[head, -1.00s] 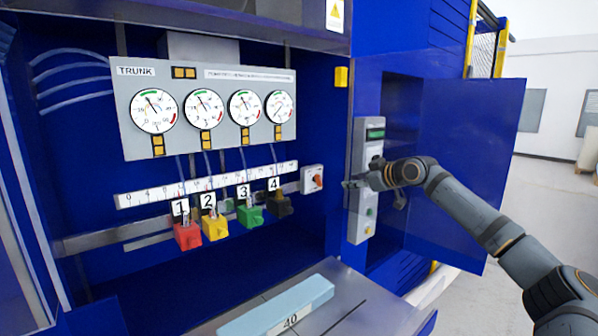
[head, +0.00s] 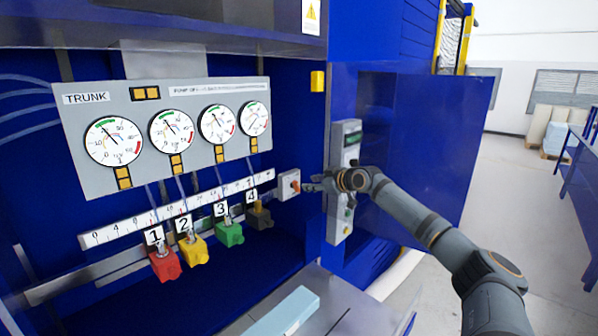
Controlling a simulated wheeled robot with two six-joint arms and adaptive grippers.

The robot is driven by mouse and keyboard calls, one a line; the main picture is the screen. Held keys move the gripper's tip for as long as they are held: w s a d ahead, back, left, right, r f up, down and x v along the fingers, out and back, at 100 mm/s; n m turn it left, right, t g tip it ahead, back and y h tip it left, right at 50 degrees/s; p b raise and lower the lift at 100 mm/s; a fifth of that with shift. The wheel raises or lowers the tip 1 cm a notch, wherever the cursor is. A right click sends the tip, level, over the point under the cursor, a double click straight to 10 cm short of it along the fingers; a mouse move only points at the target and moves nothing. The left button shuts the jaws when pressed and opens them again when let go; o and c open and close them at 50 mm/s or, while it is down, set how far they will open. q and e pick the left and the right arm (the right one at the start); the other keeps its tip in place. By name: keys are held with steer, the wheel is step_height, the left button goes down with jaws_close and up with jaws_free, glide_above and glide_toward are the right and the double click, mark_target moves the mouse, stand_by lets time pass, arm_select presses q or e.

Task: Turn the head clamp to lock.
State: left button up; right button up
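A small grey box (head: 288,187) with an orange-red turn handle (head: 295,186) sits at the right end of the ruler rail; it looks like the head clamp, but I can read no label on it. My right gripper (head: 308,187) reaches in from the right, with its fingertips at or just short of the handle. Whether they touch it, and whether they are open or shut, is too small to tell. The handle is partly hidden by the fingertips. My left gripper is not in view.
A grey control panel (head: 343,152) stands right behind my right gripper, beside an open blue door (head: 440,150). Numbered red (head: 164,263), yellow (head: 194,250), green (head: 229,233) and dark blocks hang below the ruler (head: 180,208). A pale blue block (head: 283,314) lies on the table below.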

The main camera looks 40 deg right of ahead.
mark_target(298, 185)
steer(key=p+x, duration=0.1)
steer(key=x, duration=0.1)
steer(key=p+x, duration=0.1)
steer(key=x, duration=0.2)
steer(key=p+x, duration=0.1)
steer(key=x, duration=0.1)
steer(key=shift+w+a+f, duration=0.2)
steer(key=shift+w+a, duration=0.1)
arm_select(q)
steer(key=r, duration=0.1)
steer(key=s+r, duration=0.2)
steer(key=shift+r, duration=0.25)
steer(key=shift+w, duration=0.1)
